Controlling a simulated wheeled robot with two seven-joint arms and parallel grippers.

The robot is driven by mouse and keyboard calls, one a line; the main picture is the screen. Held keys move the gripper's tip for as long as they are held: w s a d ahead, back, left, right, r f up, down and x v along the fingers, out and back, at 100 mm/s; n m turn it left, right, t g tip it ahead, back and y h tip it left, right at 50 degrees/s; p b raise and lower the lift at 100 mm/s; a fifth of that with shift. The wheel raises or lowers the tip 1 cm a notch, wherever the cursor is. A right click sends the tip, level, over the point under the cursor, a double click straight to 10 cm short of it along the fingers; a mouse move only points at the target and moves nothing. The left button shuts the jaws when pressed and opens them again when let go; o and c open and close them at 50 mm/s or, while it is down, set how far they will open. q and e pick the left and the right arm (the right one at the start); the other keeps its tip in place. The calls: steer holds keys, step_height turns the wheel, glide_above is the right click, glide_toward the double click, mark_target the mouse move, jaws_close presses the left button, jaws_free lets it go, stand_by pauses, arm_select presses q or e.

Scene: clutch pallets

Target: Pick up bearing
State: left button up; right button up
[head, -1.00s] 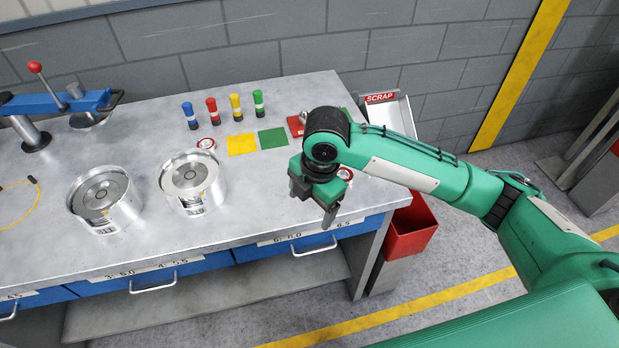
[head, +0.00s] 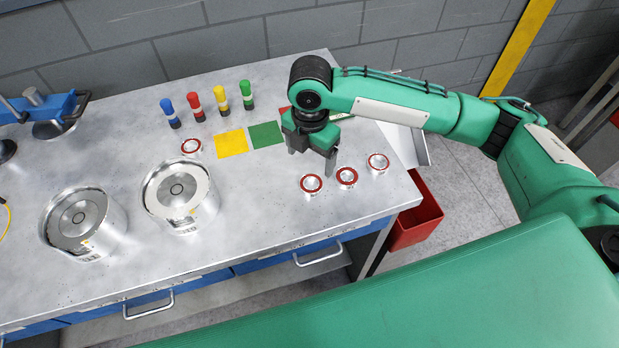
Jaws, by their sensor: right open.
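Three small round bearings with red rings lie in a row on the right of the metal table: a left one (head: 311,184), a middle one (head: 346,177) and a right one (head: 378,162). Another similar bearing (head: 191,147) lies left of the yellow square. My right gripper (head: 311,165) is open and empty, pointing down just behind the left and middle bearings. I cannot tell its exact height above the table. My left gripper is not in view.
Two large metal cylinders (head: 83,224) (head: 180,195) stand on the table's left. Several coloured markers (head: 221,98) stand at the back, near yellow (head: 231,143) and green (head: 265,134) squares. A red bin (head: 415,215) hangs beyond the right edge.

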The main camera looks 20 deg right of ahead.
glide_above(311, 187)
steer(key=f, duration=0.4)
steer(key=shift+s+a+f, duration=0.15)
steer(key=shift+s, duration=0.1)
steer(key=shift+w+f+p, duration=0.1)
steer(key=shift+f+p, duration=0.2)
step_height(311, 187, down, 2)
steer(key=shift+f+p, duration=0.25)
steer(key=shift+p, duration=0.5)
steer(key=shift+w+d+f, duration=0.1)
steer(key=shift+d+f, duration=0.1)
steer(key=shift+f, duration=1.2)
steer(key=shift+c, duration=0.9)
steer(key=c, duration=1)
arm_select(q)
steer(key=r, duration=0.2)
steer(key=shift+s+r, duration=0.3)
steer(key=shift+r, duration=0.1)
